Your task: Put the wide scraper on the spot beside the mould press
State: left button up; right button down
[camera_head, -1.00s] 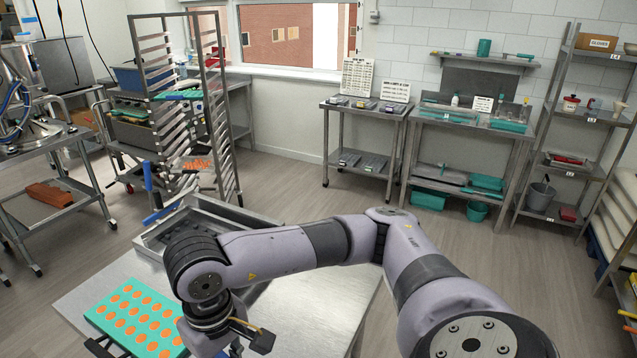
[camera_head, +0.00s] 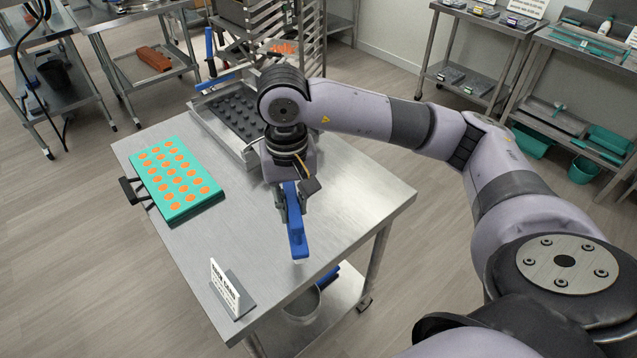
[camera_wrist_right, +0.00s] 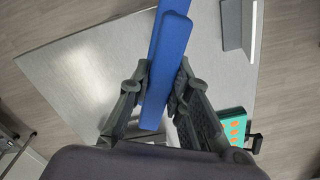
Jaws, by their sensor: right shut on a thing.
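The wide scraper (camera_head: 297,238) is blue. My right gripper (camera_head: 283,205) is shut on it and holds it over the right part of the steel table (camera_head: 345,200). In the right wrist view, the blue scraper (camera_wrist_right: 167,62) runs between the two dark fingers of the right gripper (camera_wrist_right: 158,88). Its far end is cut off by the picture's top edge. The mould press (camera_head: 200,105), a metal frame around a dark studded plate, stands at the back of the table, partly behind my right arm. No marked spot beside it can be made out. My left gripper is out of view.
A teal mould with orange pieces (camera_head: 177,178) lies on the table's left side, with a black handle beside it. A small sign on a grey base (camera_head: 230,290) stands near the front edge. The table's middle is bare. A rack (camera_head: 310,50) stands behind.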

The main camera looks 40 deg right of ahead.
jog(key=w+d+r+m, duration=0.8)
jog(key=w+d+m, duration=0.1)
jog(key=d+m, duration=0.25)
jog(key=shift+m, duration=0.35)
jog(key=f, duration=0.6)
jog(key=f+p, duration=0.1)
jog(key=f, duration=0.6)
jog(key=a+f+p, duration=0.1)
jog(key=f, duration=0.6)
jog(key=shift+d, duration=0.1)
jog(key=shift+f, duration=0.1)
jog(key=shift+f, duration=0.15)
jog(key=c, duration=1.5)
grip_release()
